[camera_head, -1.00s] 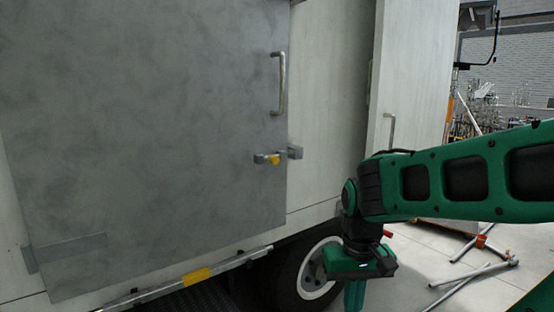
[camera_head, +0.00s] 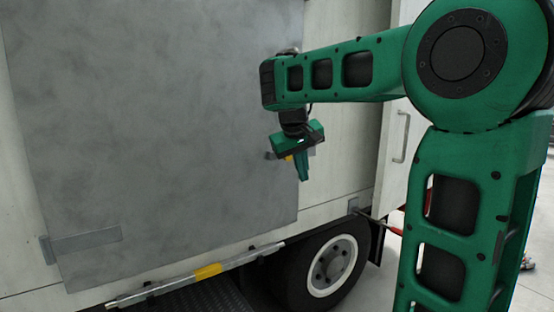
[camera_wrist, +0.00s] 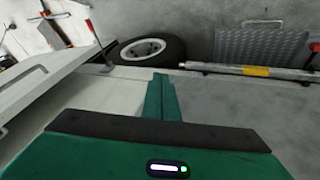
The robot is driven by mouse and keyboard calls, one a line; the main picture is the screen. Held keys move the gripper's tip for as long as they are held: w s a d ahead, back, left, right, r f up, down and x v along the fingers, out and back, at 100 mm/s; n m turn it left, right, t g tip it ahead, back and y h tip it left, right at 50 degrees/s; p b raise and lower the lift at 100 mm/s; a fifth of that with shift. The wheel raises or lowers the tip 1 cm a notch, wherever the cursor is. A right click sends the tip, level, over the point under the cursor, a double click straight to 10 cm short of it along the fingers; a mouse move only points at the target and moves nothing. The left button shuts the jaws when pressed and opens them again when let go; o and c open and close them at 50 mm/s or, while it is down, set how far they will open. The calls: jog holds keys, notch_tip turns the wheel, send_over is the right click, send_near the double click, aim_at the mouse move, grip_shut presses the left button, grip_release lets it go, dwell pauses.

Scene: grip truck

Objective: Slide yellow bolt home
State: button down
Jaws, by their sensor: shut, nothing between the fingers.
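The yellow bolt (camera_head: 289,157) is on the right edge of the large grey door panel (camera_head: 160,130) on the truck's side. Only a small yellow part and a bit of its grey mount (camera_head: 271,155) show in the head view. My gripper (camera_head: 304,178) hangs in front of the bolt and covers its right side and the catch there. I cannot tell whether the fingers touch the bolt. The fingers are shut together with nothing between them, as the wrist view (camera_wrist: 161,76) also shows. The bolt is not visible in the wrist view.
Below the door runs a metal side rail (camera_head: 170,285) with a yellow band, beside a wheel (camera_head: 328,268). A pale door with a handle (camera_head: 402,137) stands to the right. My arm covers much of the right side of the head view.

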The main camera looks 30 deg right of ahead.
jog(key=w+a+r+t, duration=0.1)
jog(key=w+a+r, duration=0.2)
jog(key=w, duration=0.3)
jog(key=w+a+r+n+h, duration=0.1)
jog(key=w+a+r, duration=0.2)
jog(key=w+r, duration=0.1)
jog(key=shift+w+a+r+n+t, duration=0.2)
jog(key=shift+w+a+n+t, duration=0.15)
jog(key=shift+w, duration=0.55)
jog(key=shift+d+f, duration=0.1)
jog(key=shift+d, duration=0.05)
jog(key=w+d+f, duration=0.4)
jog(key=d+f, duration=0.2)
jog(key=d, duration=0.2)
jog(key=shift+w+d+f, duration=0.2)
jog(key=shift+d+f, duration=0.1)
jog(key=shift+f, duration=0.05)
